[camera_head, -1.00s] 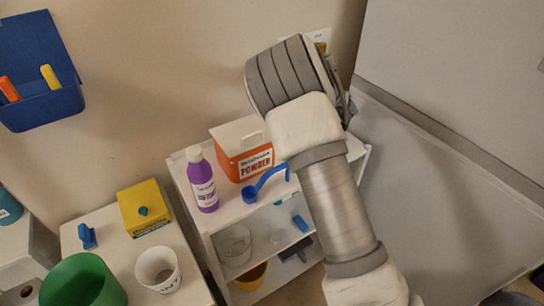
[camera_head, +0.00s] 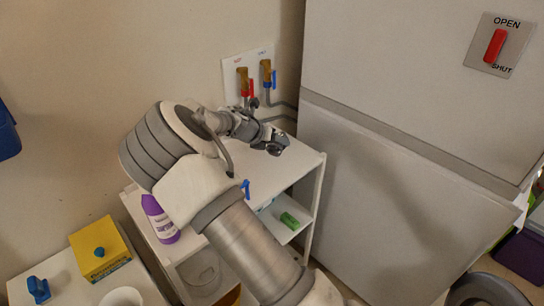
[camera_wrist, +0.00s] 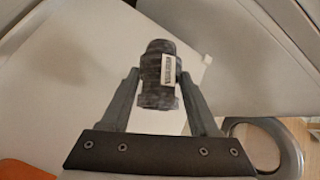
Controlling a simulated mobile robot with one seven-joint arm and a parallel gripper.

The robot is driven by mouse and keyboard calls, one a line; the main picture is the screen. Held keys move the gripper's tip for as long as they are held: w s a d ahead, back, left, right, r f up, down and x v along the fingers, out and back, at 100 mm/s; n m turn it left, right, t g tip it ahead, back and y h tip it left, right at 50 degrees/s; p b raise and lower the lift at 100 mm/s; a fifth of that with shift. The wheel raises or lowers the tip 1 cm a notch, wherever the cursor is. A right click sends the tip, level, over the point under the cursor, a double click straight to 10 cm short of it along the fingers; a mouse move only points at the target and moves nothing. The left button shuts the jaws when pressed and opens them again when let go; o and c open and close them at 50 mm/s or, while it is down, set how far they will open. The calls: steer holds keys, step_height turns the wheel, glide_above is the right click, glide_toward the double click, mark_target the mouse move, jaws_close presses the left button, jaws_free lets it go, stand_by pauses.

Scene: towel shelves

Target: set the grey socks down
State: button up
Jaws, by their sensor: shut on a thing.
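The grey socks (camera_wrist: 158,78) are a dark, mottled grey bundle with a pale barcode label, seen in the wrist view. My gripper (camera_wrist: 158,88) is shut on them, one finger on each side. In the head view my gripper (camera_head: 268,138) is over the back right of the white shelf's top (camera_head: 297,168). The socks are hard to tell apart from the gripper there. I cannot tell how high they are above the shelf top.
Taps with pipes (camera_head: 253,80) are on the wall behind. A large white cabinet (camera_head: 400,170) with a red handle (camera_head: 495,46) stands close on the right. A green item (camera_head: 289,221) lies on a lower shelf.

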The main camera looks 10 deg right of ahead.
mark_target(273, 155)
steer(key=shift+s+a+f, duration=0.3)
steer(key=shift+a+f, duration=0.1)
steer(key=shift+a, duration=0.05)
steer(key=shift+f, duration=1.95)
steer(key=o, duration=1.4)
steer(key=shift+f, duration=0.1)
steer(key=shift+c, duration=0.2)
